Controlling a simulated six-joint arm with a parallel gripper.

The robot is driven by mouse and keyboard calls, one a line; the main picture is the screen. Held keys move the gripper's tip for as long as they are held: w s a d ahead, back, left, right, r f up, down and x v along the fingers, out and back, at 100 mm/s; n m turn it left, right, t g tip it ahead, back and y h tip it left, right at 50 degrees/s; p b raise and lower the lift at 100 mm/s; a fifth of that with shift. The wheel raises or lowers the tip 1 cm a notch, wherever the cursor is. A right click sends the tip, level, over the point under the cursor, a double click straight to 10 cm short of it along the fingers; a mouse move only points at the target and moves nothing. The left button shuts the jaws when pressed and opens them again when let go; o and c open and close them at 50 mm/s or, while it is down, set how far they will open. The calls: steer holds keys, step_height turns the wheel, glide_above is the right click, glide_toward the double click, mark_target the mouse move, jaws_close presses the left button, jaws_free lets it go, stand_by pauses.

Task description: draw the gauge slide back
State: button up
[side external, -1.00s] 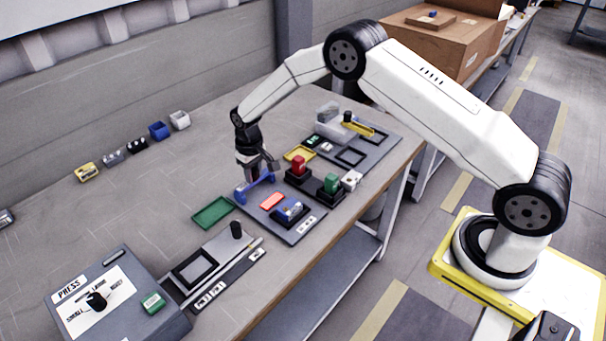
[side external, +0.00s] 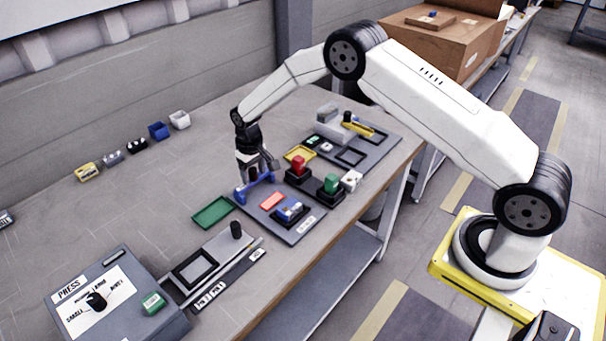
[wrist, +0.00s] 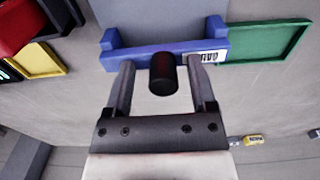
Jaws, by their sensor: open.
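The gauge slide appears to be the blue bar (wrist: 130,56) with raised ends and a white label in the wrist view. It also shows in the side view (side external: 258,186), at the far edge of a grey plate. A dark round knob (wrist: 162,73) stands up between my fingers. My gripper (side external: 262,170) points down over the blue bar, open, and it also shows in the wrist view (wrist: 161,66). One finger is on each side of the knob, with visible gaps. The side view does not show the knob clearly behind the fingers.
A green tray (side external: 213,213) lies left of the bar. Red (side external: 298,166) and green (side external: 332,184) pieces stand in black holders to the right.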

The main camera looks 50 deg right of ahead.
steer(key=shift+s+a+f, duration=0.2)
steer(key=shift+s+f, duration=0.1)
steer(key=shift+r, duration=0.15)
steer(key=shift+w+r, duration=0.2)
steer(key=shift+r, duration=3.35)
